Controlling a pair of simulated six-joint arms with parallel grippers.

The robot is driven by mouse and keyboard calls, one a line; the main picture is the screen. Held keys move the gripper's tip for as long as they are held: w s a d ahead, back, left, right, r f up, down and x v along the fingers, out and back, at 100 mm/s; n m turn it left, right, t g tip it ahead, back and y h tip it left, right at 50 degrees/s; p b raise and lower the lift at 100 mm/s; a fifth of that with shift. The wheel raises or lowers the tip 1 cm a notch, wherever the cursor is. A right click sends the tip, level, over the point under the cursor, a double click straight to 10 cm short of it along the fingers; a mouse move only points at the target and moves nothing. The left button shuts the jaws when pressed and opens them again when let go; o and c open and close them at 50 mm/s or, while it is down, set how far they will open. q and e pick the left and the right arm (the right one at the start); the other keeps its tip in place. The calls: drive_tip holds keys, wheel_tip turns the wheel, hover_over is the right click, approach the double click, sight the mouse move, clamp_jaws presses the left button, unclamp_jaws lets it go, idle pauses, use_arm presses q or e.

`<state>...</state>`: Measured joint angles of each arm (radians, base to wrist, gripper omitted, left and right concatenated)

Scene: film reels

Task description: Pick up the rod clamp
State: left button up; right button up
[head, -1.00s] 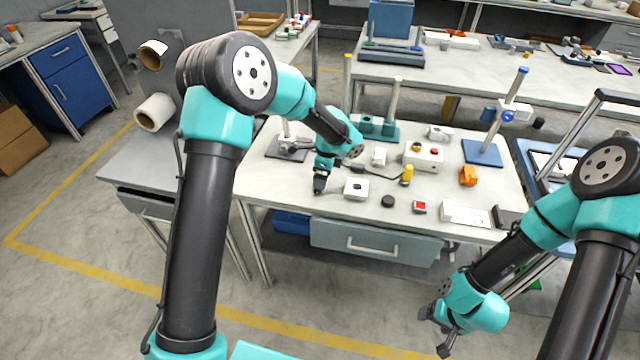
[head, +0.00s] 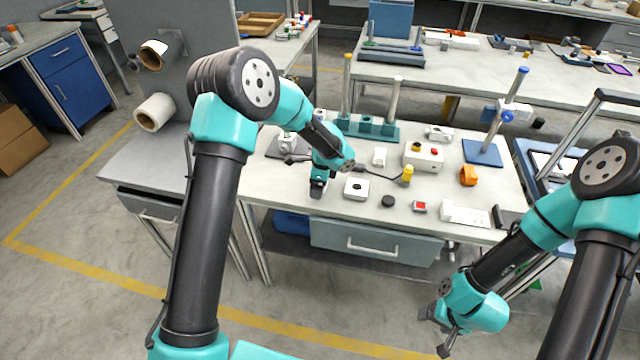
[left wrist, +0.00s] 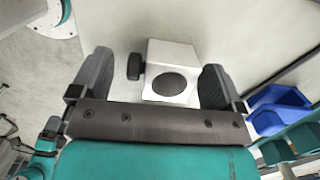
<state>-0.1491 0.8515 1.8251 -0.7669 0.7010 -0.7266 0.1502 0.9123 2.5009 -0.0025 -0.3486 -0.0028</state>
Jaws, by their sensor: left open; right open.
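A white block with a dark round face (head: 356,188), which seems to be the rod clamp, sits near the front edge of the table. In the left wrist view the block (left wrist: 171,72) lies between my left fingers in the picture, with a black knob on its left side. My left gripper (head: 318,190) is open and points down at the table, just left of the block; no contact shows. Its two fingers (left wrist: 159,68) also show in the left wrist view. My right gripper (head: 436,331) is open and empty, low in front of the table at the right.
A black round knob (head: 388,201), a red-buttoned box (head: 420,207) and a yellow piece (head: 407,174) lie right of the block. A control box (head: 423,157) and a teal rod stand (head: 367,128) stand behind. Blue bins (left wrist: 279,107) sit below the table edge.

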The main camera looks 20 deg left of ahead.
use_arm(q)
drive_tip(key=shift+c, duration=0.2)
drive_tip(key=c, duration=1)
drive_tip(key=shift+r, duration=1.75)
drive_tip(key=s+d, duration=0.1)
drive_tip(key=s, duration=0.4)
drive_tip(key=s+d+r, duration=0.1)
drive_tip(key=s+d, duration=0.1)
drive_tip(key=s, duration=0.3)
drive_tip(key=s+d, duration=0.1)
drive_tip(key=s, duration=0.4)
drive_tip(key=shift+s+d+r, duration=0.2)
drive_tip(key=shift+r, duration=0.1)
drive_tip(key=shift+w, duration=0.1)
